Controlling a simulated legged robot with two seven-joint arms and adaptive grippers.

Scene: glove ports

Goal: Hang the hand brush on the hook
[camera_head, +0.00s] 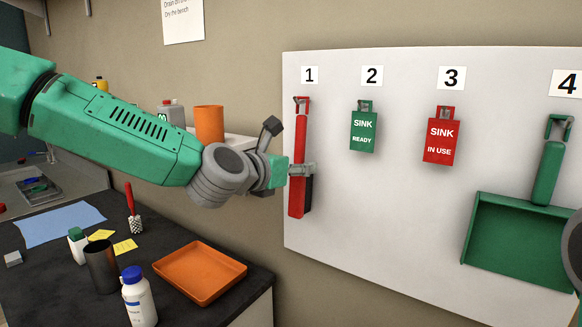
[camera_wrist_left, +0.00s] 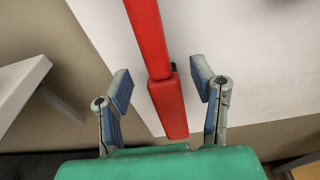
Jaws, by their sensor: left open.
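The red hand brush (camera_head: 298,138) hangs upright on the white board under the label 1. Its top loop is at the hook (camera_head: 302,99), and dark bristles show on its lower right side. My left gripper (camera_head: 301,170) is at the brush's lower half. In the left wrist view, the open fingers of my left gripper (camera_wrist_left: 162,88) stand on either side of the red brush (camera_wrist_left: 167,103), with gaps on both sides. My right gripper is not in view.
The board (camera_head: 400,215) also holds a green sign (camera_head: 363,130), a red sign (camera_head: 440,137) and a green dustpan (camera_head: 515,240). An orange tray (camera_head: 200,272), a dark cup (camera_head: 101,267) and a white bottle (camera_head: 139,300) stand on the dark bench at lower left.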

